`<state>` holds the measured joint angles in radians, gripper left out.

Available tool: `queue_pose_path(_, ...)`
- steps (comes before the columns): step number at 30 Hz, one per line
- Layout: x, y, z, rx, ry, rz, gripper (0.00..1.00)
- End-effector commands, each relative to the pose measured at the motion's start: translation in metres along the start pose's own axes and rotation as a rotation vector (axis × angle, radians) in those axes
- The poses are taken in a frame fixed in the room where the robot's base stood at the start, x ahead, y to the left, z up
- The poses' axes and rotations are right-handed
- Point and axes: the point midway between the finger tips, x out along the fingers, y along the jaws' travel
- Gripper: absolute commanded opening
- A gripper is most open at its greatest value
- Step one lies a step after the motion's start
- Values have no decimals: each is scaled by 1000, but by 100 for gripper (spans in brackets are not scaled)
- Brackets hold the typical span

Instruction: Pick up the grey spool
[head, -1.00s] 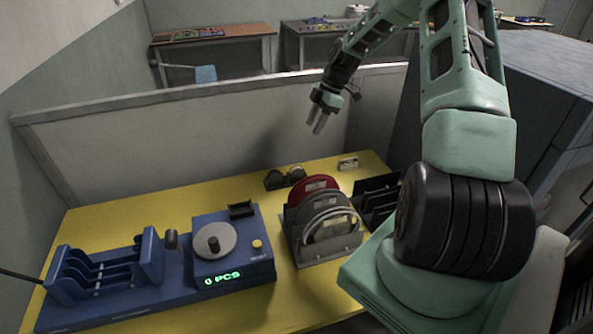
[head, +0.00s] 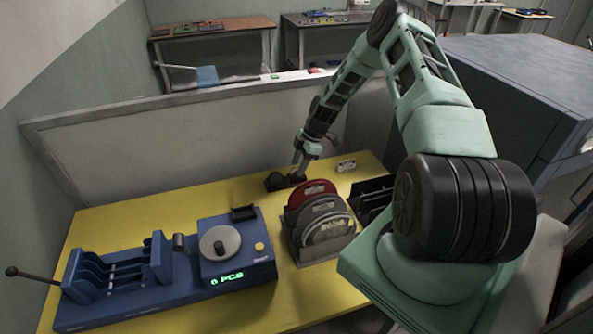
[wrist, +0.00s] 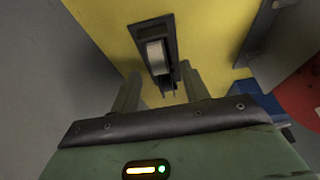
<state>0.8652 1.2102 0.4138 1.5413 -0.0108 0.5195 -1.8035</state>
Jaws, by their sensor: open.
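A small dark holder (head: 272,182) stands at the back of the yellow table, and it also shows in the wrist view (wrist: 171,33). A pale grey round thing, seemingly the grey spool (wrist: 157,57), sits upright in it. My gripper (head: 297,173) is at the holder's right part, pointing down. In the wrist view my gripper's two fingers (wrist: 161,90) are spread on either side of the holder's near end, with nothing clearly held. The grey spool lies just beyond the fingertips in that picture. What sits between the fingers is dark and hard to make out.
A rack (head: 319,252) with red and grey discs stands right of and nearer than the holder. A dark slotted rack (head: 372,203) is further right. A blue counting machine (head: 235,262) fills the front left. A low partition (head: 200,148) runs behind the yellow table (head: 120,217).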

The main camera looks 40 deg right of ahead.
Motion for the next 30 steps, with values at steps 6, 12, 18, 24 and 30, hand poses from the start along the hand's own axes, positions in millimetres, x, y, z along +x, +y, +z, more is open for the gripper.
queue_pose_path(6, 19, 0, -1, 0, 0, 0, 45)
queue_pose_path(12, 21, 0, 0, 0, 0, 1, 45)
queue_pose_path(18, 21, 0, 0, 0, 0, 0, 0)
queue_pose_path(24, 20, 0, 0, 0, 0, 0, 0)
queue_pose_path(30, 17, 1, -1, 0, 0, 1, 0)
